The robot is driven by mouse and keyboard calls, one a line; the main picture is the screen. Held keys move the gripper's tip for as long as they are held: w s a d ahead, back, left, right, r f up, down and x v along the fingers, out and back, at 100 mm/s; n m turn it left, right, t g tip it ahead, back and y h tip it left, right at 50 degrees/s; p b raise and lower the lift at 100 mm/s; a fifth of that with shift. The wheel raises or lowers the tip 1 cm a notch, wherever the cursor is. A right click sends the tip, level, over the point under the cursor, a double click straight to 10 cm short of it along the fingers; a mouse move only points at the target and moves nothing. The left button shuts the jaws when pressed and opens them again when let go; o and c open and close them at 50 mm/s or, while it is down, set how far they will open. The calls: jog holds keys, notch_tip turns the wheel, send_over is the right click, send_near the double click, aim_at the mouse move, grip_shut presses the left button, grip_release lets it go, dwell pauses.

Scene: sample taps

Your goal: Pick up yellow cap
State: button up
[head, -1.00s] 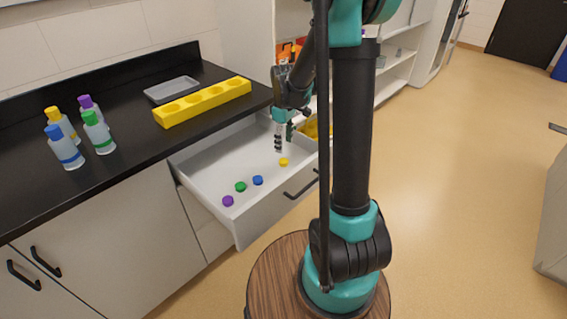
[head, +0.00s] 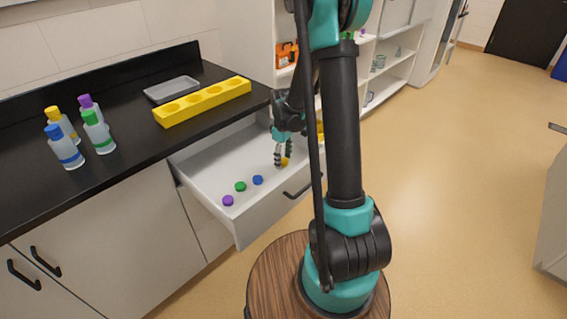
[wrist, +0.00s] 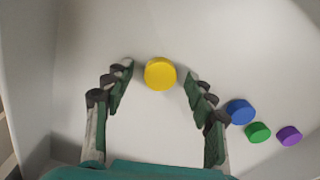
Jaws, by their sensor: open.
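The yellow cap (wrist: 160,73) lies on the floor of the open drawer (head: 207,171). In the wrist view it sits just ahead of and between the tips of my gripper (wrist: 160,80), with a gap on each side. My gripper is open and empty. In the head view my gripper (head: 283,156) reaches down into the drawer, and its fingers partly hide the yellow cap (head: 285,162). The blue cap (wrist: 239,111), green cap (wrist: 257,133) and purple cap (wrist: 289,136) lie to the right in the wrist view, the blue one close to the right finger.
Several capped bottles (head: 67,150) stand on the black counter (head: 130,125). A yellow rack with round holes (head: 203,102) and a grey tray (head: 171,90) lie on it too. Drawer walls enclose the caps, and the counter edge is close to my arm.

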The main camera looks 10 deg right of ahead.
jog(key=c, duration=0.8)
jog(key=shift+r, duration=0.15)
